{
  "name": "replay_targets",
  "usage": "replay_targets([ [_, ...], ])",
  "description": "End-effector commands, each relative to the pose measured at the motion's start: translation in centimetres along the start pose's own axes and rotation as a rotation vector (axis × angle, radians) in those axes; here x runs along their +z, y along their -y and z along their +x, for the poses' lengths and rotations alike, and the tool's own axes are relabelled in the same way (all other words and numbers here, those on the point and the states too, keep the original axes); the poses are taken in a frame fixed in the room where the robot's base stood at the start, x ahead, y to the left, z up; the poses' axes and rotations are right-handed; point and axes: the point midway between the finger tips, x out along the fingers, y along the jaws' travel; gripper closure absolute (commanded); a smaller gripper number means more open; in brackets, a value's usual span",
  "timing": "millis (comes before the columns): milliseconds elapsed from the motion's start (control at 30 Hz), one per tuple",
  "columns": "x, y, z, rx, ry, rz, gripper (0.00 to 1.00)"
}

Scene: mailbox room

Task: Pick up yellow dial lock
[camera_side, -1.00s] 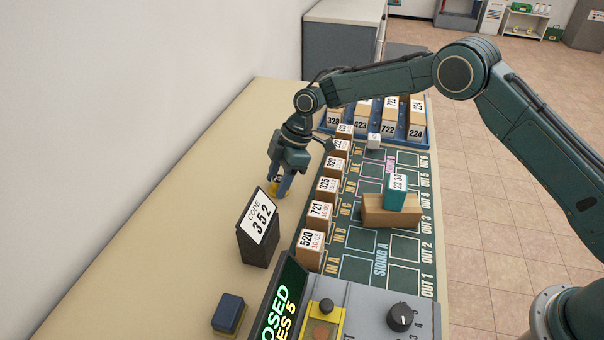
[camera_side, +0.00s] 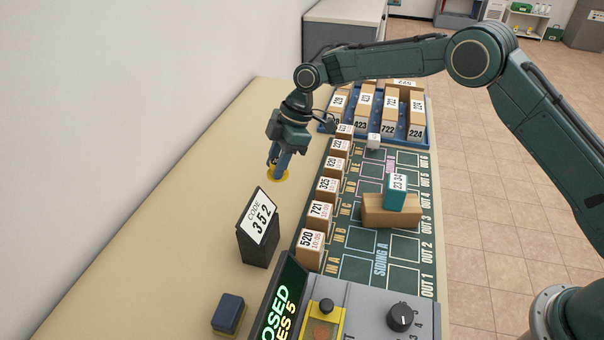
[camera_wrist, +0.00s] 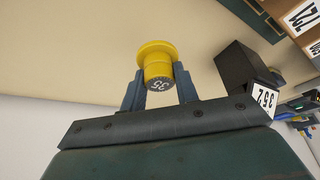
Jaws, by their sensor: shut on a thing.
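The yellow dial lock (camera_wrist: 155,56) is between the two fingers of my gripper (camera_wrist: 159,78) in the wrist view. Its wide yellow flange points away from the gripper, and a dark face with white digits, which look like 35, is turned toward the wrist. In the side view my gripper (camera_side: 281,156) points down over the beige table, left of the row of parcels. The yellow flange of the lock shows just below the fingertips, which hide its upper part. The lock appears held above the tabletop, but the size of the gap is hard to tell.
A dark block with a CODE 352 card (camera_side: 259,220) stands nearer the camera. A row of numbered parcels (camera_side: 320,215) lines the green board (camera_side: 405,250). A blue tray (camera_side: 425,142) of parcels is at the back. The table left of my gripper is clear.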

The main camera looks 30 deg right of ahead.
Motion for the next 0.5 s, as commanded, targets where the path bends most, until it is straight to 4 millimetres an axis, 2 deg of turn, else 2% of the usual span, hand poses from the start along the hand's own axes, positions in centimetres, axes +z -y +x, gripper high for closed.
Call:
replay_targets([
  [33, -0.4, -0.1, -0.9, 0.003, -0.002, -0.001, 0.94],
  [200, -1.2, -0.1, -3.0, 0.002, -0.002, -0.001, 0.94],
  [500, -1.8, 0.0, -4.5, 0.0, 0.0, 0.001, 0.94],
])
